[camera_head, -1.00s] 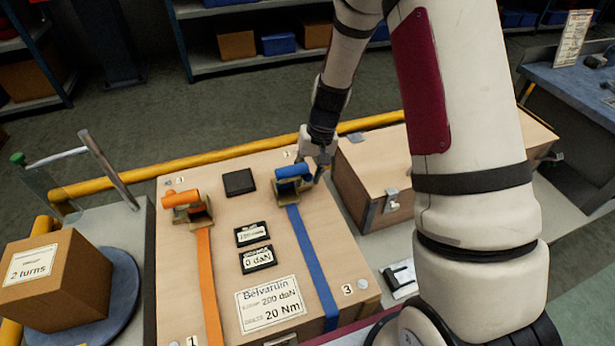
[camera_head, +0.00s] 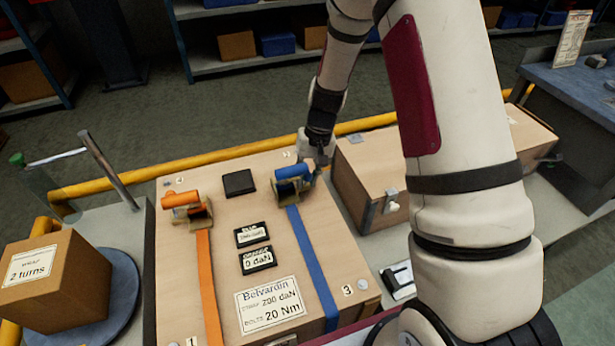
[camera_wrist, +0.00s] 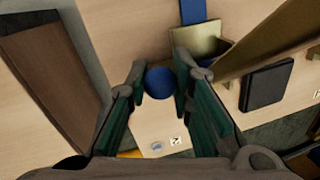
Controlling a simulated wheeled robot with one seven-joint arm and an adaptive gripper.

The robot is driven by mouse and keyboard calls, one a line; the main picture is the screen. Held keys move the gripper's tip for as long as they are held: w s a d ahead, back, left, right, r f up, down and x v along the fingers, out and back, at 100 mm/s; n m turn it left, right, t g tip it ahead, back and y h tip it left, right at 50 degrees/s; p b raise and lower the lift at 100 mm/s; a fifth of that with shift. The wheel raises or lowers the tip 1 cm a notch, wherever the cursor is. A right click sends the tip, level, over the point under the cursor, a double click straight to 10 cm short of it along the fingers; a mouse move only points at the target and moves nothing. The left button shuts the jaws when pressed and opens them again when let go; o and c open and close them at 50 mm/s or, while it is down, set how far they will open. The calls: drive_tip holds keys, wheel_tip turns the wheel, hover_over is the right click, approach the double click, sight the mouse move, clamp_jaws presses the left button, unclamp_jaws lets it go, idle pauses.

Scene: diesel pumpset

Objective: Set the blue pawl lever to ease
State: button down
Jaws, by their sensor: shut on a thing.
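The blue pawl lever (camera_head: 291,172) sits on its brass-coloured ratchet at the top of the blue strap (camera_head: 312,262), on the wooden crate lid. My gripper (camera_head: 319,162) is at the right end of the blue handle. In the wrist view my gripper (camera_wrist: 162,80) has its two fingers on either side of the round blue handle end (camera_wrist: 160,83), shut on it. The brass-coloured ratchet frame (camera_wrist: 196,42) and blue strap (camera_wrist: 192,12) show just beyond. The lever's far parts are partly hidden by the handle, and any ease marking is not legible.
An orange ratchet lever (camera_head: 181,199) with an orange strap stands to the left. Two small black displays (camera_head: 256,258), one reading 0 daN, and a black pad (camera_head: 239,183) lie between. A wooden box (camera_head: 360,185) stands close right of my gripper. A yellow rail runs behind.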

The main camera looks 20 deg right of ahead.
drive_tip(key=shift+w+g+b, duration=0.55)
drive_tip(key=shift+w+g, duration=0.2)
drive_tip(key=shift+g, duration=0.45)
drive_tip(key=w+g+b, duration=0.1)
drive_tip(key=g+b, duration=0.1)
drive_tip(key=shift+w+m+g+b, duration=0.15)
drive_tip(key=shift+m+g+b, duration=0.15)
drive_tip(key=shift+g+b, duration=0.1)
drive_tip(key=shift+w+r+g+b, duration=0.1)
drive_tip(key=shift+w+g+b, duration=0.15)
drive_tip(key=shift+g+b, duration=0.4)
drive_tip(key=shift+r, duration=0.1)
drive_tip(key=c, duration=1.7)
unclamp_jaws()
drive_tip(key=shift+o, duration=0.2)
